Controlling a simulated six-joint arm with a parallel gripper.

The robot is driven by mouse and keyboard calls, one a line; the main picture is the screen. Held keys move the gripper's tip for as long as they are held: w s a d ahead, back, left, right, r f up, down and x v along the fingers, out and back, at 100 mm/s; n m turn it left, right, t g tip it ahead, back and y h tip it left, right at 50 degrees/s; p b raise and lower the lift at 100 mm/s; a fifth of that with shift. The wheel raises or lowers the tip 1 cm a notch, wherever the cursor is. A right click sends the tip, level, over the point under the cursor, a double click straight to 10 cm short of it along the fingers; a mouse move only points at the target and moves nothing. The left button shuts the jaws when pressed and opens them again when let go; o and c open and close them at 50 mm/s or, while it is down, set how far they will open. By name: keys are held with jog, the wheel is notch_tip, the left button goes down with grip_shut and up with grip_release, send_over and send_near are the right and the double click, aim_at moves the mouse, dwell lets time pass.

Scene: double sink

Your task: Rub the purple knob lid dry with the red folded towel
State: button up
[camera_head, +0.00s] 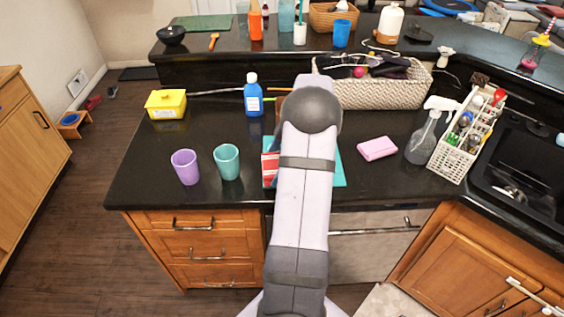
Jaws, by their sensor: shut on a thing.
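A red cloth-like thing with pale stripes (270,168), which looks like the red folded towel, shows in the head view just left of my arm. It lies at the left edge of a teal mat or board (339,180) on the dark counter, and my arm hides the rest of it. I cannot make out the purple knob lid anywhere. My gripper is hidden behind my own arm, so I cannot see its fingers or what is between them.
A purple cup (186,168) and a teal cup (227,163) stand left of the mat. A blue bottle (253,95), yellow box (166,105) and woven basket (378,95) are behind. A pink sponge (377,149), spray bottle (423,138) and white caddy (451,160) are right, before the sink.

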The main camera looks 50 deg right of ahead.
jog(key=shift+w+a, duration=0.35)
jog(key=shift+a, duration=0.05)
jog(key=shift+s+d, duration=1.35)
jog(key=shift+d, duration=0.25)
jog(key=shift+w+a+b, duration=0.6)
jog(key=shift+w+a, duration=0.8)
jog(key=shift+a, duration=0.25)
jog(key=shift+s+d, duration=1.4)
jog(key=shift+d, duration=0.2)
jog(key=shift+w+a, duration=0.1)
jog(key=shift+w+a+b, duration=0.5)
jog(key=shift+w+a, duration=0.85)
jog(key=shift+a, duration=0.2)
jog(key=shift+r+p, duration=2.45)
jog(key=shift+r, duration=1.6)
jog(key=shift+s+d, duration=0.1)
